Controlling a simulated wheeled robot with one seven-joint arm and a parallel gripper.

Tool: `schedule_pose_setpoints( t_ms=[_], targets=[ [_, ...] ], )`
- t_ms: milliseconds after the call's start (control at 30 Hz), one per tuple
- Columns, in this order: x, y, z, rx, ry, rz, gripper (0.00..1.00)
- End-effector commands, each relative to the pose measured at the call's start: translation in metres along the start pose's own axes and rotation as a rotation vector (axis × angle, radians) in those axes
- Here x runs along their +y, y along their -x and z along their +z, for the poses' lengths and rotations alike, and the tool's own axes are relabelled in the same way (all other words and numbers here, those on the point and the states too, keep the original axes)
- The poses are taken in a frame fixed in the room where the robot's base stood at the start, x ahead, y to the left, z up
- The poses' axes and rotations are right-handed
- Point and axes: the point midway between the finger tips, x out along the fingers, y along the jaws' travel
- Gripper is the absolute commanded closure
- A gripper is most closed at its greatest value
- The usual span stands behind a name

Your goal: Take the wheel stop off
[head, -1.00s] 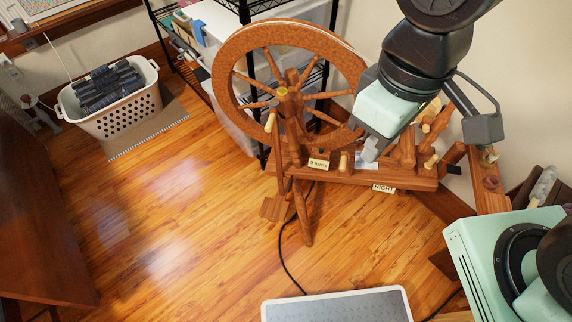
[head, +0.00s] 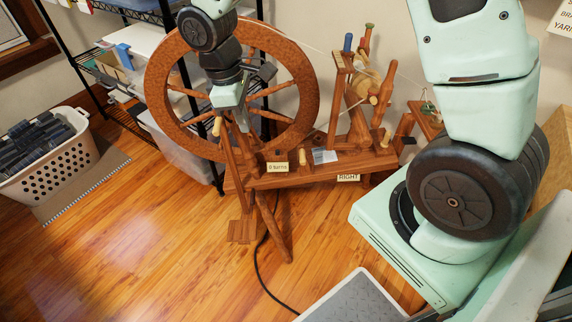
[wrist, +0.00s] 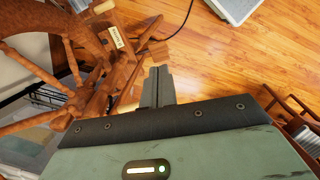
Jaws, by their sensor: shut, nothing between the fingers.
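The spinning wheel has a large brown spoked wheel (head: 160,98) on a wooden bench (head: 262,181). A pale wooden peg (head: 217,126) stands out at the wheel's front, left of my gripper; I cannot tell whether it is the wheel stop. Other pale pegs show on the bench, one in the middle (head: 302,157) and one at the right (head: 385,139). My gripper (head: 242,124) is in front of the wheel's hub, which it hides. In the wrist view its fingers (wrist: 158,72) are together and empty, with the wheel's spokes (wrist: 38,66) to their left.
Small labels reading "RIGHT" (head: 348,178) and "0 turns" (head: 277,167) are on the bench. A wire shelf (head: 122,112) stands behind the wheel. A white laundry basket (head: 45,172) is at the left. A dark cord (head: 262,270) crosses the floor. Open floor (head: 150,235) lies in front.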

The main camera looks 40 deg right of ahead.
Motion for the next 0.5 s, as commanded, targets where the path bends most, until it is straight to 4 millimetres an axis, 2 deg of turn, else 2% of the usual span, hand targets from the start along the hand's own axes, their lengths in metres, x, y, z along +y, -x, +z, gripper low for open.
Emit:
schedule_pose_setpoints(
  t_ms=[33, 200, 333, 500],
  targets=[
    [0.022, -0.038, -0.003, -0.023, 0.007, -0.002, 1.0],
    [0.08, -0.102, 0.002, -0.084, 0.056, 0.008, 1.0],
    [0.107, -0.133, 0.009, -0.116, 0.082, 0.012, 1.0],
    [0.121, -0.147, 0.013, -0.133, 0.098, 0.015, 1.0]
  ],
)
